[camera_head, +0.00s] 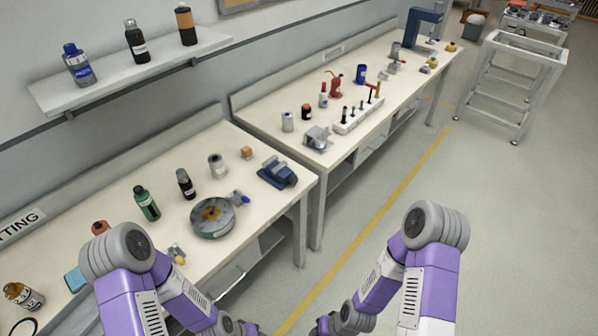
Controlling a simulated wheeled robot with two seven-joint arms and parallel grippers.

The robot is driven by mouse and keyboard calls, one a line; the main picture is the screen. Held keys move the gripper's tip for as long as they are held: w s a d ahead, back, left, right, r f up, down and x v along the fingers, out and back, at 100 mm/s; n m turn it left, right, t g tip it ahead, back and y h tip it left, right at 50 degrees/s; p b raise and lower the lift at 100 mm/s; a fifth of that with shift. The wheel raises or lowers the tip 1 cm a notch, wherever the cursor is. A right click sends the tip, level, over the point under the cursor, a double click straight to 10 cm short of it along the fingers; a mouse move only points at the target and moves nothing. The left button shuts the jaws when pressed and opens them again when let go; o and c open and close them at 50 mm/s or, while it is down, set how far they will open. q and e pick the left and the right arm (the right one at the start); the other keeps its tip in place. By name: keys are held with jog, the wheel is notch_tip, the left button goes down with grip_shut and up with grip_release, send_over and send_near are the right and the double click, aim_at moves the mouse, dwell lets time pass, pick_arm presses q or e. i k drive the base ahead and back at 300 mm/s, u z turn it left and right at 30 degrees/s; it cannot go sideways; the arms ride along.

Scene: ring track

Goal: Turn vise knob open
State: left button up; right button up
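A blue vise-like tool (277,173) sits near the right end of the nearer workbench, close to its front edge. A grey metal clamp-like piece (318,138) sits at the near left end of the farther workbench. Either could be the vise; both are too small to make out a knob or how far the jaws are open. My two purple and grey arms come in at the bottom and fold down toward the bottom edge. Both grippers are out of the frame, and neither arm is seen touching a bench.
The nearer workbench (232,160) carries a round grey dish (213,216), a green bottle (146,203) and other bottles. The farther workbench (270,100) holds tools in a white rack (358,115). A metal frame table (512,85) stands at the upper right. The floor (510,215) at right is clear.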

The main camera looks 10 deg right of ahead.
aim_at(293, 179)
jog(key=k, duration=0.5)
jog(key=z, duration=1)
jog(key=i, duration=1.05)
jog(key=u, duration=2.3)
